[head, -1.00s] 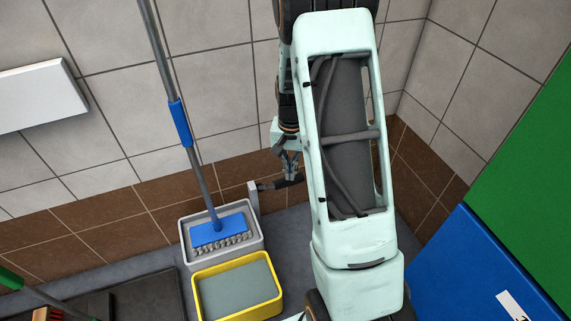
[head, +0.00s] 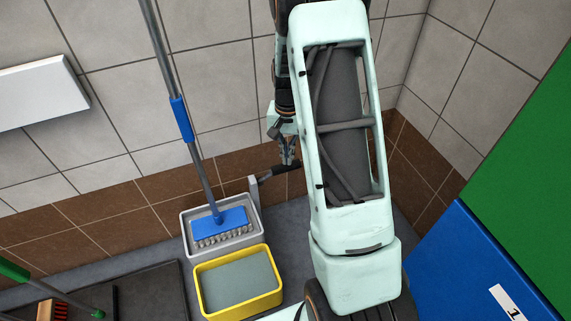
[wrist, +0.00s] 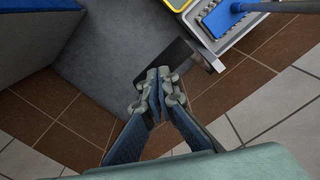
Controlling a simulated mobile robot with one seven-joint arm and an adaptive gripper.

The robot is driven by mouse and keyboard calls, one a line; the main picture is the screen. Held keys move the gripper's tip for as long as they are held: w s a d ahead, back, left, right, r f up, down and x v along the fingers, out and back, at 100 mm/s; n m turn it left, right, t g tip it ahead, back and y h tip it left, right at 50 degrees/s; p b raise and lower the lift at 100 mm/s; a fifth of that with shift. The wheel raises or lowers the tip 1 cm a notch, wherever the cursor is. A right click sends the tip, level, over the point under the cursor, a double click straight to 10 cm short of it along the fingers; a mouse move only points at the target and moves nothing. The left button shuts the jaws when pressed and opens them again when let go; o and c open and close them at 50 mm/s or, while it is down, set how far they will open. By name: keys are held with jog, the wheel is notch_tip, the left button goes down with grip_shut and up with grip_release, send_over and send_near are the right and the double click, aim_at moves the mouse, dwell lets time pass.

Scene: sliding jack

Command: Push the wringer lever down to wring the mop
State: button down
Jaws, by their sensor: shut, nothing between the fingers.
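The blue mop head (head: 220,224) stands in the grey wringer tray (head: 186,238), its pole leaning up and left. The wringer lever's dark handle (head: 277,171) sticks out to the right from a grey post (head: 254,192) at the tray's right side. My gripper (head: 289,160) is at the handle's outer part. In the wrist view my gripper (wrist: 158,88) is shut and empty, its fingertips overlapping the dark lever handle (wrist: 172,62). I cannot tell whether they touch it.
A yellow bucket (head: 199,291) with grey contents stands in front of the wringer. A blue panel (head: 460,270) is at the right. The tiled wall is close behind the lever. A brush (head: 52,311) and a green-handled tool (head: 14,270) lie at the lower left.

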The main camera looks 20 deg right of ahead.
notch_tip(320, 180, up, 7)
jog(key=p, duration=0.4)
jog(key=shift+p, duration=0.35)
